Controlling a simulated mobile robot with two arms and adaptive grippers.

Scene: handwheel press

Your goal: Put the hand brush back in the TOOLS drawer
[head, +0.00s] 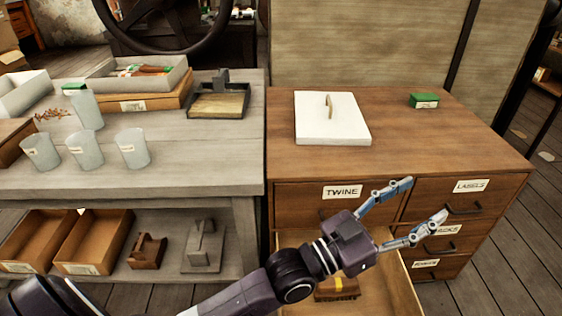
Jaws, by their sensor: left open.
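A drawer (404,286) below the TWINE drawer (300,203) is pulled open; its front label is out of view, so I cannot tell whether it reads TOOLS. A brown, bristled thing with a yellow band (337,284), which looks like the hand brush, lies inside it, partly hidden by my left arm. My left gripper (427,199) is open and empty. Its fingers point right, in front of the cabinet drawers and above the open drawer, apart from the brush. My right gripper is not in view.
The wooden cabinet top (430,140) carries a white board with a handle (325,128) and a small green box (424,100).

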